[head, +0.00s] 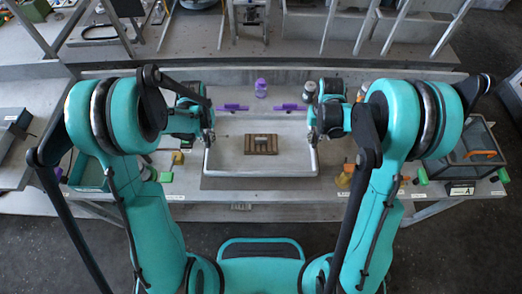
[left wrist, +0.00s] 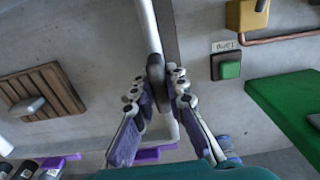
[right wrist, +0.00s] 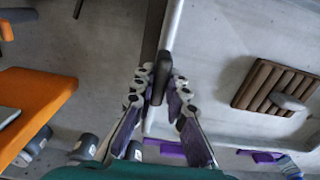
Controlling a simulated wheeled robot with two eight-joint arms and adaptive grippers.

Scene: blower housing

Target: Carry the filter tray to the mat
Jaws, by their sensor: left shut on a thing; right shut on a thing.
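The filter tray is a wide, shallow grey tray with a white tubular rim (head: 262,174), in the middle of the bench in the head view. A brown slatted block (head: 261,144) with a grey grip lies inside it. My left gripper (head: 208,143) is shut on the dark handle (left wrist: 156,68) at the tray's left side. My right gripper (head: 315,140) is shut on the dark handle (right wrist: 163,72) at its right side. A darker grey sheet, apparently the mat (head: 260,184), shows under and in front of the tray. I cannot tell whether the tray touches it.
Two purple bars (head: 232,107) and a purple cylinder (head: 261,88) are behind the tray. A clear bin with an orange handle (head: 483,154) is at the right. Bench space beside the tray is narrow.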

